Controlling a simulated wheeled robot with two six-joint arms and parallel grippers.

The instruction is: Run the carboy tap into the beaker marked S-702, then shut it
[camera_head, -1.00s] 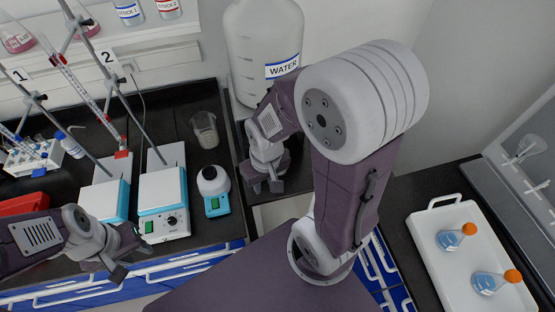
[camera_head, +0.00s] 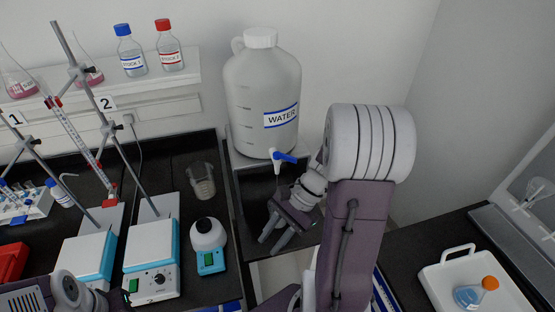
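The white carboy (camera_head: 258,92) with a blue "WATER" label stands at the back centre on a raised dark stand. Its tap (camera_head: 284,156), with a blue handle, sticks out low at the front. My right gripper (camera_head: 274,240) is just below and in front of the tap, apart from it. Its two fingers are spread, pointing down and left, with nothing seen between them. A clear beaker (camera_head: 201,182) stands on the black bench left of the stand; I cannot read any mark on it. My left gripper (camera_head: 113,300) is at the bottom left, its fingertips cut off or unclear.
A white-topped device (camera_head: 209,240) and two hotplates (camera_head: 152,262) with clamp stands are left of the carboy stand. Stock bottles (camera_head: 170,50) stand on the shelf. A white tray (camera_head: 440,272) with an orange-capped flask (camera_head: 474,292) is at the right.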

